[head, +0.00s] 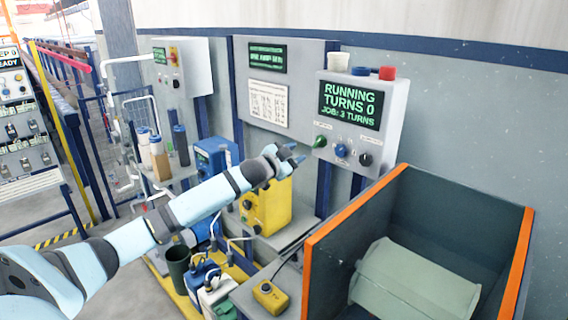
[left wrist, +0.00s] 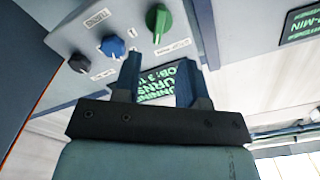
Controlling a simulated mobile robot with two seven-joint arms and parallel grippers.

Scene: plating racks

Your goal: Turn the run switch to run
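The grey control box (head: 392,97) on the right has a screen (head: 351,104) reading RUNNING, TURNS 0, JOB: 3 TURNS. Below it is a row of knobs: green (head: 320,141), blue (head: 341,150) and black (head: 365,159). The same green knob (left wrist: 158,20), blue knob (left wrist: 112,46) and black knob (left wrist: 79,63) show in the left wrist view; their labels are too small to read. My left gripper (head: 297,153) is just left of the green knob. In the wrist view my left gripper (left wrist: 160,82) has its fingers apart, with nothing between them. My right gripper is out of view.
A dark open tub (head: 440,205) with orange edges, holding a pale green barrel (head: 415,285), stands below the box. A yellow unit (head: 268,207) is under my left forearm.

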